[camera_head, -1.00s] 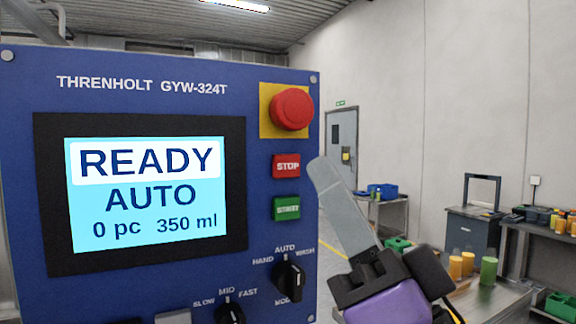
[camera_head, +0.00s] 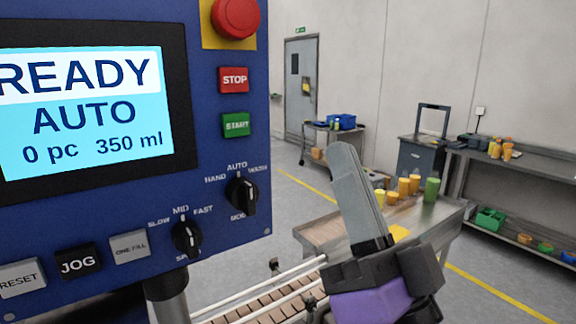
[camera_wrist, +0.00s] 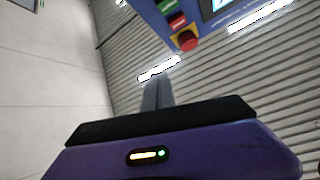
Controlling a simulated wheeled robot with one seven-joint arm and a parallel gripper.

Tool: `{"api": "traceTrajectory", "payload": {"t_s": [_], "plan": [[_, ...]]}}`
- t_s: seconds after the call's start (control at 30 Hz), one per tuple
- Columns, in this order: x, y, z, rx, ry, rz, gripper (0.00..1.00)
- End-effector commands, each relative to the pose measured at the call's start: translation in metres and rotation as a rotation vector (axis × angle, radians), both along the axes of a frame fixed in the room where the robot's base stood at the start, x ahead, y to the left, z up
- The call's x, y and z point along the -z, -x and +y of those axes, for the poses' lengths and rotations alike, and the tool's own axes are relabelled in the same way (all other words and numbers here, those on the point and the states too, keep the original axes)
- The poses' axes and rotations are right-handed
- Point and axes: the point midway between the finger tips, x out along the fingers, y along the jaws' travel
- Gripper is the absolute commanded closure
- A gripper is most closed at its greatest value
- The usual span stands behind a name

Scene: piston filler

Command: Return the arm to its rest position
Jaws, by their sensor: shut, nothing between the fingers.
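My gripper (camera_head: 347,155) is shut and empty, its long grey fingers together and pointing up and slightly left. It stands in free air to the right of the blue control panel (camera_head: 215,165), apart from it in the picture. In the wrist view my gripper (camera_wrist: 157,82) points toward the corrugated ceiling, with the panel's red emergency button (camera_wrist: 187,41) above it. The panel screen (camera_head: 88,108) reads READY, AUTO, 0 pc, 350 ml. The mode knob (camera_head: 241,194) points to AUTO and the speed knob (camera_head: 186,237) to MID.
A slatted conveyor (camera_head: 268,309) with rails runs below the panel. A table (camera_head: 325,232) behind my gripper holds several orange and green containers (camera_head: 410,186). A grey shelf unit (camera_head: 530,190) stands at the right wall. Open floor (camera_head: 500,262) lies between them.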

Motion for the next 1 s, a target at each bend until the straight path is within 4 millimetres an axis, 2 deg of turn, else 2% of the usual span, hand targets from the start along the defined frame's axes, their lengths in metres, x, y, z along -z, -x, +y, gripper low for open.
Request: {"api": "traceTrajectory", "payload": {"t_s": [0.03,0.1,0.27,0.47,0.7,0.87,1.0], "plan": [[0.025,0.0,-0.009,0.045,0.016,0.033,1.0],[0.054,0.003,-0.021,0.108,0.041,0.069,1.0],[0.119,0.017,-0.047,0.233,0.114,0.159,1.0],[0.194,0.049,-0.074,0.36,0.225,0.282,1.0],[0.272,0.104,-0.102,0.466,0.378,0.443,1.0],[0.317,0.149,-0.116,0.505,0.484,0.562,1.0],[0.35,0.192,-0.128,0.518,0.57,0.674,1.0]]}}
